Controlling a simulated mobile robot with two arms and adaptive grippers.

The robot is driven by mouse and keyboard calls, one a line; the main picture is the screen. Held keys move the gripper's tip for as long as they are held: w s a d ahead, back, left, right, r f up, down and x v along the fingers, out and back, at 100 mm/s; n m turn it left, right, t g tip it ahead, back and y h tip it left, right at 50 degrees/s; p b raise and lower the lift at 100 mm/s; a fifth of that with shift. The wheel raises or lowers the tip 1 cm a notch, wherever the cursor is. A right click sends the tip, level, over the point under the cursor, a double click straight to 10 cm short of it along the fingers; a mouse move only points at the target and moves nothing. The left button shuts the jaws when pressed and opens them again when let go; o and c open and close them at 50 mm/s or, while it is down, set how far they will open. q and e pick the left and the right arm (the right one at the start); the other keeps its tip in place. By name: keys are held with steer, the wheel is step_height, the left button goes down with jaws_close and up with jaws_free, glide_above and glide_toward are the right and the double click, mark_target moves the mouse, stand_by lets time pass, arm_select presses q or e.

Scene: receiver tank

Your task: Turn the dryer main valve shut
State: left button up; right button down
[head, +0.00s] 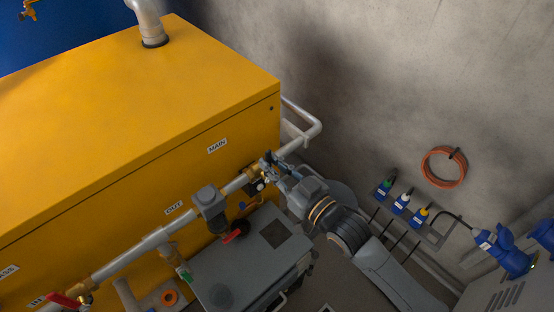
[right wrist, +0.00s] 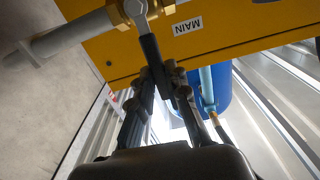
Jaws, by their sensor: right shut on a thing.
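The dryer main valve is a brass valve (head: 252,181) on the grey pipe, below the MAIN label (head: 217,146) on the yellow cabinet. In the right wrist view the valve body (right wrist: 137,10) is at the top edge, partly cut off. Its dark lever (right wrist: 150,48) runs from the body down between my fingers. My right gripper (head: 271,164) is at the valve. In the wrist view its fingers (right wrist: 164,78) are shut on the lever's end. The gripper hides part of the valve and lever in the head view. My left gripper is not in view.
The yellow cabinet (head: 130,110) stands behind the pipe (head: 150,241). A grey box (head: 250,262) stands below. Blue plugs (head: 402,203) and an orange hose coil (head: 444,167) are by the wall at right.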

stand_by(0.6)
steer(key=c, duration=1.3)
jaws_free()
steer(key=shift+a, duration=0.2)
steer(key=v, duration=1.2)
steer(key=shift+f, duration=0.1)
